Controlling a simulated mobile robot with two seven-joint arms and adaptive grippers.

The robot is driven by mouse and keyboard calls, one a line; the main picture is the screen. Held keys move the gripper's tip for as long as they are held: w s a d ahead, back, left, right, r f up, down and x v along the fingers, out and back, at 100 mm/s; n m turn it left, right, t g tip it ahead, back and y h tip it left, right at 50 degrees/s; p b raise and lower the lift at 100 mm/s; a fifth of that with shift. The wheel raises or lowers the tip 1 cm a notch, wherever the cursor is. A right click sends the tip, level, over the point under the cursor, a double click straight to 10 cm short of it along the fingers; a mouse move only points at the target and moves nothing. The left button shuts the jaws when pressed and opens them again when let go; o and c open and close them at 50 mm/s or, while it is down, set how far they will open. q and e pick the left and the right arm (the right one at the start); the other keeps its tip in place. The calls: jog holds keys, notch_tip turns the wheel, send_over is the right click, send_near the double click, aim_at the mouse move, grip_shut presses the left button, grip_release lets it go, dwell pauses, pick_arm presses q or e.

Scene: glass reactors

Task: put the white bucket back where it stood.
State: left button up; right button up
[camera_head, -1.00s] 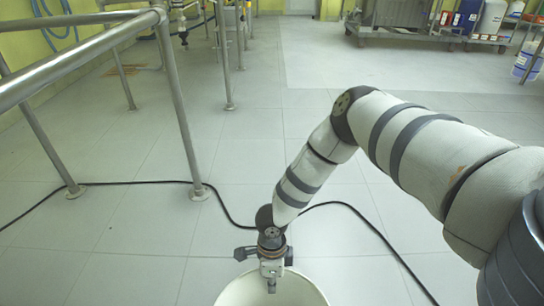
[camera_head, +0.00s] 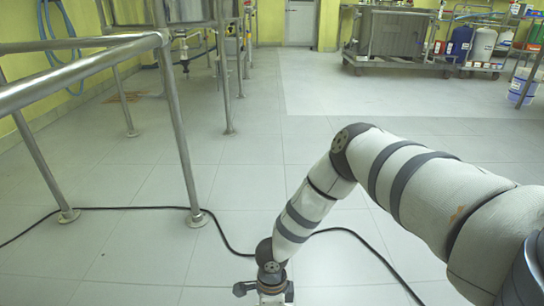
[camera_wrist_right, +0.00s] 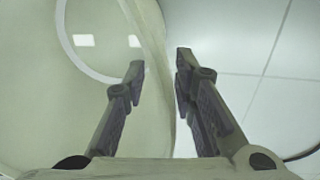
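The white bucket (camera_wrist_right: 50,120) fills the left of the right wrist view, its pale inside and round bottom showing. My right gripper (camera_wrist_right: 160,75) straddles the bucket's wall at the rim. One finger is inside, the other outside, and both tips lie close against the wall, so it looks shut on it. In the head view my right arm reaches down to the bottom edge, where the fingers and the bucket are cut off. How high the bucket is above the floor cannot be told. My left gripper is not in view.
A metal railing (camera_head: 178,120) stands on the left. A black cable (camera_head: 232,246) crosses the tiled floor behind my right wrist. The middle floor is clear.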

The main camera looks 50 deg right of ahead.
pick_arm(q)
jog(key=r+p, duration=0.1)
jog(key=p, duration=0.1)
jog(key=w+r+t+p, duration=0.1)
jog(key=p, duration=0.1)
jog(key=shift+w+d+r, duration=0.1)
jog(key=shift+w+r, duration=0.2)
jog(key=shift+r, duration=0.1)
pick_arm(e)
notch_tip(320, 180, up, 12)
jog(key=d, duration=0.1)
jog(key=shift+w, duration=0.45)
jog(key=shift+d, duration=0.1)
